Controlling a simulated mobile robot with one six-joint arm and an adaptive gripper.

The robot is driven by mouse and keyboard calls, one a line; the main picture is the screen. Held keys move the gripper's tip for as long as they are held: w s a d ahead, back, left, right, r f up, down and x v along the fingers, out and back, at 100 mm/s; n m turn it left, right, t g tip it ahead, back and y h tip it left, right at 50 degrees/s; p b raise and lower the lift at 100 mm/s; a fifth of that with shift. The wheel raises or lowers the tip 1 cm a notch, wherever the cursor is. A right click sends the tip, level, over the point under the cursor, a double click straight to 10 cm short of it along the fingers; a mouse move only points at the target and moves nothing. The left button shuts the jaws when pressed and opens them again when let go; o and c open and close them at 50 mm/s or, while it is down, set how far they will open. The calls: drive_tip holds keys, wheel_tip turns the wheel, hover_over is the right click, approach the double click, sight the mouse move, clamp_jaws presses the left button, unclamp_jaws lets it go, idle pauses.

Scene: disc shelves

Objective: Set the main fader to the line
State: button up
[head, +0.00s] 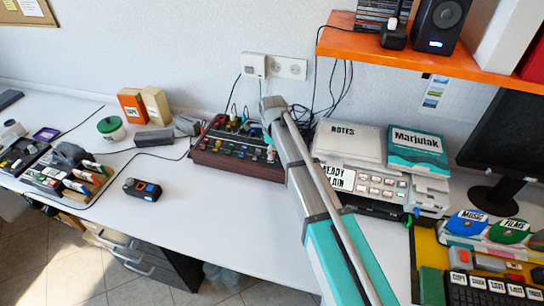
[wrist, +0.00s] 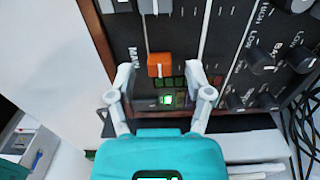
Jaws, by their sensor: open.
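The mixer (head: 226,160), a dark panel with wood-brown sides, stands on the white desk against the wall. In the wrist view, the main fader (wrist: 160,65) is an orange cap on a vertical slot beside the word MAIN. Pale tick marks run along the slots; I cannot tell which one is the line. My gripper (wrist: 162,72) is open, with one white finger on each side of the orange cap and a visible gap on both sides. Whether the fingertips touch the panel is unclear. In the head view, my arm hides most of the gripper and part of the mixer.
Grey fader caps (wrist: 155,6) and black knobs (wrist: 300,60) crowd the panel around the orange cap. A green light (wrist: 166,99) glows below it. A device with the NOTES lid (head: 347,138) stands right of the mixer. Clear desk lies in front.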

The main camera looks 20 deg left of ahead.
drive_tip(key=shift+f+b, duration=0.3)
drive_tip(key=shift+f, duration=0.15)
clamp_jaws()
idle(0.3)
